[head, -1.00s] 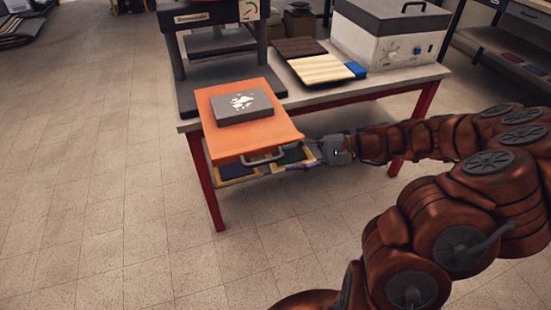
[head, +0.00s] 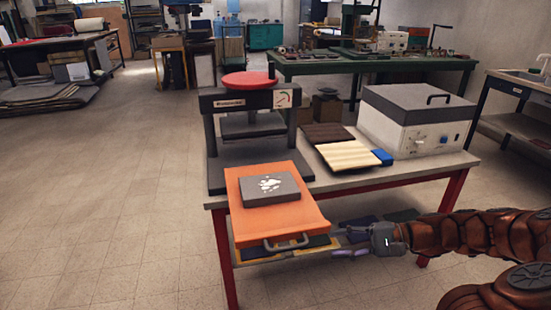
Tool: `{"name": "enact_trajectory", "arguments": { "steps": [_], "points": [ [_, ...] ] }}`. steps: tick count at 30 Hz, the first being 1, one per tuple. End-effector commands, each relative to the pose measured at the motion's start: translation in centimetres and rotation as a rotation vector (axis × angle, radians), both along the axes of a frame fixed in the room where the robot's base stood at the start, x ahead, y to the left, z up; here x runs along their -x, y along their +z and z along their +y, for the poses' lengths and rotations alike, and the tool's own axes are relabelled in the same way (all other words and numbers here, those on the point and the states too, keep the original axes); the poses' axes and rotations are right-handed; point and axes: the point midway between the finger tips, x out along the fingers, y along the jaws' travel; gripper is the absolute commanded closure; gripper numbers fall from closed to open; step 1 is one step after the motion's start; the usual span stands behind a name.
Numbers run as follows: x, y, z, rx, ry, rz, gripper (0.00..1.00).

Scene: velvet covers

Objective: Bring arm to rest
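My gripper (head: 342,243) is in front of the table's front edge, to the right of an orange tray's grey handle (head: 286,243). Its two fingers point left and stand apart, with nothing seen between them. A gap shows between the fingertips and the handle. My brown arm comes in from the lower right, bent and stretched out toward the table.
The orange tray (head: 285,222) juts past the front edge of a red-legged table (head: 345,190), with a grey block (head: 269,189) on it. A press (head: 247,102), boards (head: 345,155) and a grey-white box (head: 414,118) stand behind. Open floor (head: 110,210) lies left.

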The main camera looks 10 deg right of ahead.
Motion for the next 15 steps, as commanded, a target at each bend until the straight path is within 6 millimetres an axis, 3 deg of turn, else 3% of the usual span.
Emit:
{"name": "enact_trajectory", "arguments": {
  "steps": [4, 7, 15],
  "points": [
    [0.8, 0.5, 2.2, 0.048, 0.072, 0.0, 0.61],
    [2.3, 1.0, 5.0, 0.122, 0.171, -0.001, 0.61],
    [8.3, 1.2, 11.3, 0.39, 0.456, 0.005, 0.61]
  ]
}}
